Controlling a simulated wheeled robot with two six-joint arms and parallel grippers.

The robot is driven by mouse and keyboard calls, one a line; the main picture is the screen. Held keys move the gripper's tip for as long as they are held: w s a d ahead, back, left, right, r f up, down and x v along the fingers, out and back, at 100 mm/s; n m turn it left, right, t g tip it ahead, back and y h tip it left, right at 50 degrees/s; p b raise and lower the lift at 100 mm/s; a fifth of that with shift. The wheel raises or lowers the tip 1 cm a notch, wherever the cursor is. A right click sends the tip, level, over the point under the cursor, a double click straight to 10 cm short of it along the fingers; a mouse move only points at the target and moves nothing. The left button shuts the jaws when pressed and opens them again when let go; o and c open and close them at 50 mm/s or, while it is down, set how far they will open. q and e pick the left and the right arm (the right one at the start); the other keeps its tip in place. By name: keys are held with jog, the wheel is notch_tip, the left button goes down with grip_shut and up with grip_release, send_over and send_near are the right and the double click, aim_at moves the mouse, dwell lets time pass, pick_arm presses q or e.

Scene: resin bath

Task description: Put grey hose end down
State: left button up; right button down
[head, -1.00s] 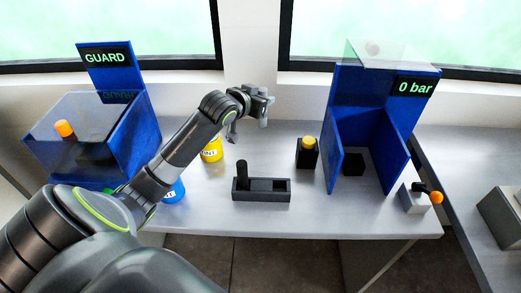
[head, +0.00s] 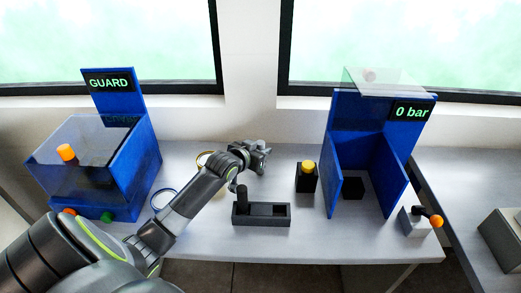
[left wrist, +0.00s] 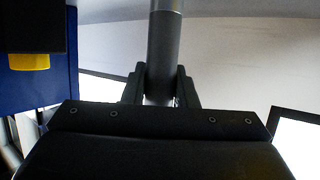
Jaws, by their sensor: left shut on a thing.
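My left gripper (head: 262,160) hangs over the table, behind the dark two-slot holder (head: 262,221) and left of the black block with a yellow cap. In the left wrist view the gripper (left wrist: 160,88) is shut on a grey cylinder, the grey hose end (left wrist: 164,50). In the head view the hose end is hidden or too small to make out. I cannot tell whether it touches the table. My right gripper is in neither view.
The black block (head: 305,182) with its yellow cap (head: 308,166) stands close right. Beyond are a blue booth (head: 337,160) reading "0 bar" and an orange-knobbed lever (head: 436,221). Left is the blue GUARD box (head: 132,162). A blue ring (head: 155,204) lies beside my arm.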

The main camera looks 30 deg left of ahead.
pick_arm(q)
jog(key=o, duration=0.6)
jog(key=shift+f, duration=0.15)
jog(key=o, duration=0.4)
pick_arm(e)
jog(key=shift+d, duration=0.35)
pick_arm(q)
jog(key=shift+r, duration=0.3)
jog(key=v, duration=1.2)
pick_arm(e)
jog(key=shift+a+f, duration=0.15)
pick_arm(q)
jog(key=shift+f, duration=0.1)
